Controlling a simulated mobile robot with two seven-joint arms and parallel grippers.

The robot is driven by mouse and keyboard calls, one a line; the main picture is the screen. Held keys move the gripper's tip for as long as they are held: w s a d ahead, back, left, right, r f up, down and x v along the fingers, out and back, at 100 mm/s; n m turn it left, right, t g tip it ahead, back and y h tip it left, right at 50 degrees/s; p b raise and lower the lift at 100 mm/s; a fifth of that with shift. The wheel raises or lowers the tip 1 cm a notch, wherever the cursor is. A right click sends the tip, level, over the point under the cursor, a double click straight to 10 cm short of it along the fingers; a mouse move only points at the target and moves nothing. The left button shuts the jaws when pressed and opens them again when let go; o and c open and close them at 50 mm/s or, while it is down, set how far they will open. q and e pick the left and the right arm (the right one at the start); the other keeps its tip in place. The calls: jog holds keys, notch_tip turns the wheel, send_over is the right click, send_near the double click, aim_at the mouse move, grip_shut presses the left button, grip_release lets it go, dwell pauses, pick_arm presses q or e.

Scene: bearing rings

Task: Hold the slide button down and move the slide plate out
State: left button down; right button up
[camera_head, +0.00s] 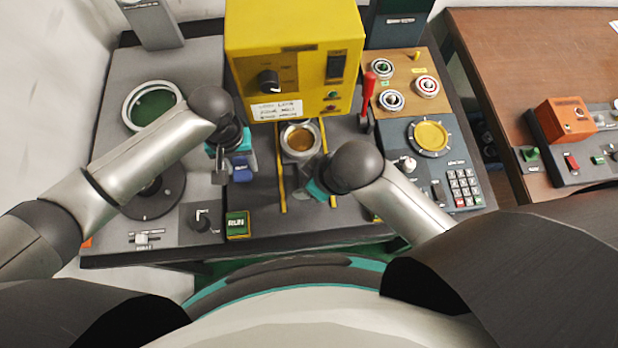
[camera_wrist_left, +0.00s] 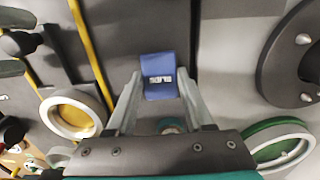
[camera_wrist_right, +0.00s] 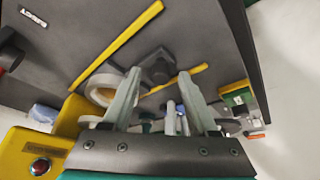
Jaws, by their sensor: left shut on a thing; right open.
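The blue slide button (camera_head: 242,169) stands on the panel left of the yellow rails. It also shows in the left wrist view (camera_wrist_left: 160,88), with a small label on its face. My left gripper (camera_head: 230,165) is shut on it, one finger on each side. The slide plate, with a pale ring (camera_head: 301,139) around a brass-coloured centre, lies between the rails under the front of the yellow machine. My right gripper (camera_wrist_right: 159,75) is open. A dark knob (camera_wrist_right: 157,68) shows between its fingertips; I cannot tell whether they touch it. My right wrist hides this area in the head view.
The yellow machine (camera_head: 295,50) rises behind the ring. A red lever (camera_head: 369,88) stands to its right. The green RUN button (camera_head: 237,222) is at the front left.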

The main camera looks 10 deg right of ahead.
grip_shut()
dwell(0.5)
dwell(1.0)
